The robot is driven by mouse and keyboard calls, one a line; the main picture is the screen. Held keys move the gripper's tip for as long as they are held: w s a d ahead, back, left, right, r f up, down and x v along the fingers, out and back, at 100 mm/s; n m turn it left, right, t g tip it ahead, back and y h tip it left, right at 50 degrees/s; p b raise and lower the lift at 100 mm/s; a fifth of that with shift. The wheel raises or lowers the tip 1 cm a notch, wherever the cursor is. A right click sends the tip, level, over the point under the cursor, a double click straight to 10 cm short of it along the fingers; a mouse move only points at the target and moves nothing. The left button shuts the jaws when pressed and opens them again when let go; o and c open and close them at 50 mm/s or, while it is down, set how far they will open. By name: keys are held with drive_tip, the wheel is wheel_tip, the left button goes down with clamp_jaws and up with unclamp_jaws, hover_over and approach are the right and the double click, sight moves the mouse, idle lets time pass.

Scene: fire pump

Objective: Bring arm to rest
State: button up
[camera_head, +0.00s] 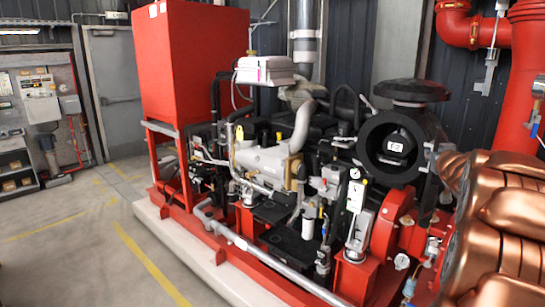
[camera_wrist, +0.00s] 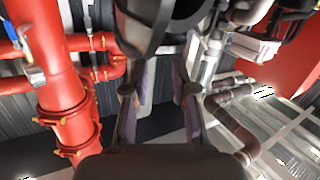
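My gripper (camera_wrist: 160,88) shows in the wrist view, with its two dark fingers spread apart and a gap between them. Nothing is between the fingers. A dark rounded engine part fills the top of the wrist view beyond the fingertips. I cannot tell how far it is from them. My gripper does not show in the head view. The fire pump engine (camera_head: 275,160) stands on a red skid in the middle of the head view.
A red tank (camera_head: 190,60) rises at the engine's left. A black round housing (camera_head: 392,145) is at its right. Thick red pipes (camera_head: 522,70) stand at the far right and also show in the wrist view (camera_wrist: 62,92). Open floor (camera_head: 70,245) lies left of the skid.

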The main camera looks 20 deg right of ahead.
drive_tip(key=s+a+f+g+y, duration=0.25)
drive_tip(key=a+f, duration=0.35)
drive_tip(key=a, duration=0.4)
drive_tip(key=s+a+f+g+y, duration=0.1)
drive_tip(key=s+a+f+g, duration=0.3)
drive_tip(key=a, duration=0.6)
drive_tip(key=s+a+f+g+y, duration=0.1)
drive_tip(key=s+a+f+y, duration=0.1)
drive_tip(key=a+f, duration=0.65)
drive_tip(key=s+a+f+n+g+y, duration=0.2)
drive_tip(key=s+a+f+g, duration=0.1)
drive_tip(key=s+a, duration=0.9)
drive_tip(key=s+a+f+n+g+y+b, duration=0.1)
drive_tip(key=s+a+f+n+g+y, duration=0.1)
drive_tip(key=s+a, duration=1)
wheel_tip(320, 180, down, 2)
drive_tip(key=shift+s+a+n+g, duration=0.15)
drive_tip(key=shift+s+n+g, duration=0.15)
drive_tip(key=shift+n+g, duration=0.75)
drive_tip(key=shift+a+y, duration=0.1)
drive_tip(key=shift+y, duration=0.15)
